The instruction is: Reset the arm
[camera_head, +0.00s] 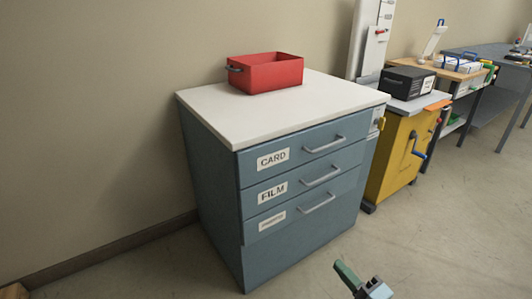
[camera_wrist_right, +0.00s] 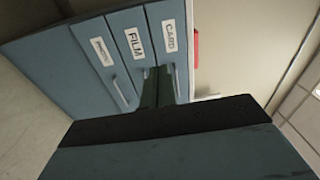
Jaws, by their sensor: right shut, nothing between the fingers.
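My right gripper (camera_head: 341,266) shows at the bottom of the head view, in front of the blue drawer cabinet (camera_head: 215,190) and apart from it. Its dark green fingers (camera_wrist_right: 158,88) are shut with nothing between them, and in the right wrist view they point toward the drawer fronts. My left gripper is not in view. The cabinet has drawers labelled CARD (camera_head: 272,158) and FILM (camera_head: 271,191) and a third with a label too small to read. All of the drawers look closed.
A red open bin (camera_head: 270,76) stands on the white cabinet top (camera_head: 330,100). To the right are a yellow cart (camera_head: 395,150) with a black box (camera_head: 408,82) on it and a grey workbench (camera_head: 490,52). The floor in front of the cabinet is clear.

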